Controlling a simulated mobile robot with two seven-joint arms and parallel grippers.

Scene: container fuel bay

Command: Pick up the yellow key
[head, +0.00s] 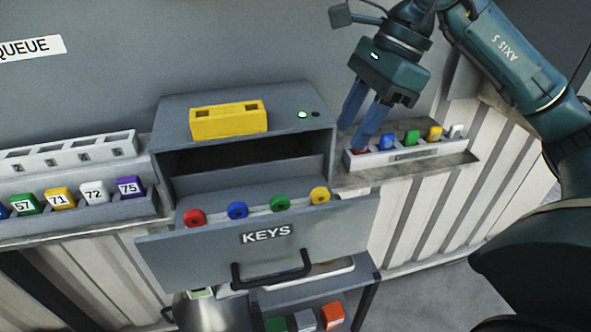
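A yellow round key (319,195) sits at the right end of a row of red (194,217), blue (237,210) and green (280,202) keys. The row lies in the open drawer marked KEYS (335,222). My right gripper (354,136) is up and to the right of the yellow key, apart from it. Its two blue fingers are spread, with nothing visible between them. They point down by the left end of a tray on the right and partly hide a red piece (358,149) there. My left gripper is not in view.
The right tray (410,155) holds several coloured pieces. A yellow block (228,121) with two slots lies on the cabinet top (285,97). Numbered blocks stand in a left rack (118,208). A black handle (270,278) juts from the drawer front.

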